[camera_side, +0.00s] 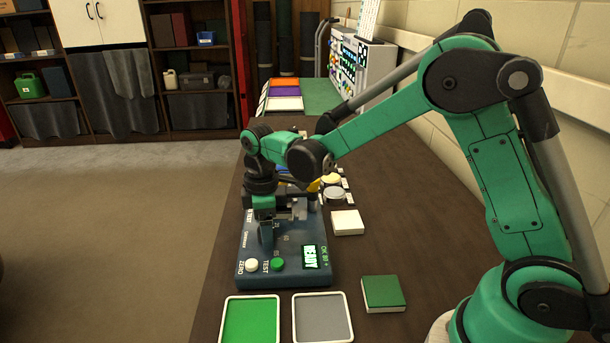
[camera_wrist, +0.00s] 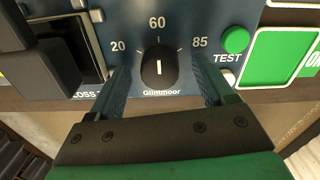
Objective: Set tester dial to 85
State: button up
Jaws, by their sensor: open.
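The tester (camera_side: 258,240) is a dark blue box on the brown bench, with a lit panel reading READY (camera_side: 310,256). Its black dial (camera_wrist: 150,72) shows in the wrist view, between the marks 20, 60 and 85. The white line on the dial stands upright, in line with 60. 85 is at its upper right. My gripper (camera_wrist: 163,88) is open, with one finger on each side of the dial and gaps between. In the side view my gripper (camera_side: 280,217) is low over the tester and hides the dial.
The green TEST button (camera_side: 277,264) and white ZERO button (camera_side: 251,265) are on the tester's near edge. A green tray (camera_side: 250,320) and grey tray (camera_side: 322,318) lie in front. A green block (camera_side: 383,292) and white block (camera_side: 347,222) lie to the right.

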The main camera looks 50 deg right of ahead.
grip_shut()
jog(key=shift+m, duration=0.3)
jog(key=m, duration=1.1)
jog(key=shift+m, duration=0.3)
dwell(0.3)
grip_release()
